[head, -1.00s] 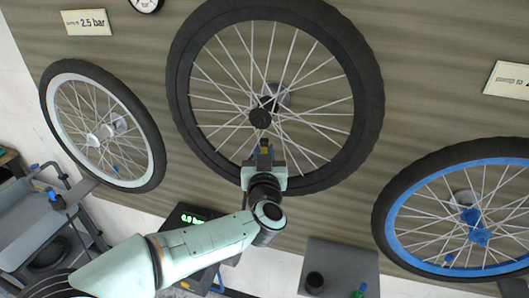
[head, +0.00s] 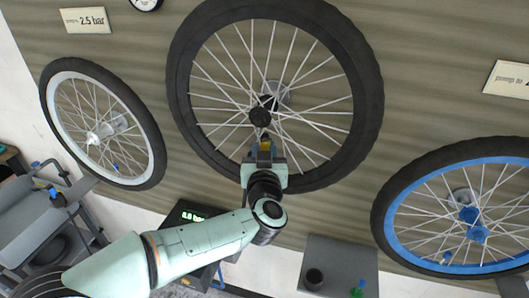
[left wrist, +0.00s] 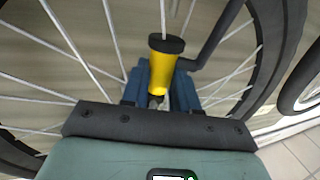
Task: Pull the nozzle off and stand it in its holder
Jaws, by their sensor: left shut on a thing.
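The yellow nozzle (left wrist: 161,75) with a black collar is between the blue fingers of my left gripper (left wrist: 160,95) in the left wrist view. My left gripper (head: 264,150) is shut on it, in front of the lower spokes of the middle black wheel (head: 372,100). A bent black piece (left wrist: 215,40) runs up to the right from beside the nozzle. I cannot tell whether the nozzle still sits on a valve. A dark round cup (head: 314,278), possibly the holder, is on a grey shelf (head: 343,258) at the lower right. My right gripper is not in view.
A white-rimmed wheel (head: 55,110) is at the left and a blue-rimmed wheel (head: 395,235) at the right. A green-capped item (head: 358,289) stands near the cup. A lit display (head: 190,217) is partly behind my arm. A grey stand (head: 30,225) is at the lower left.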

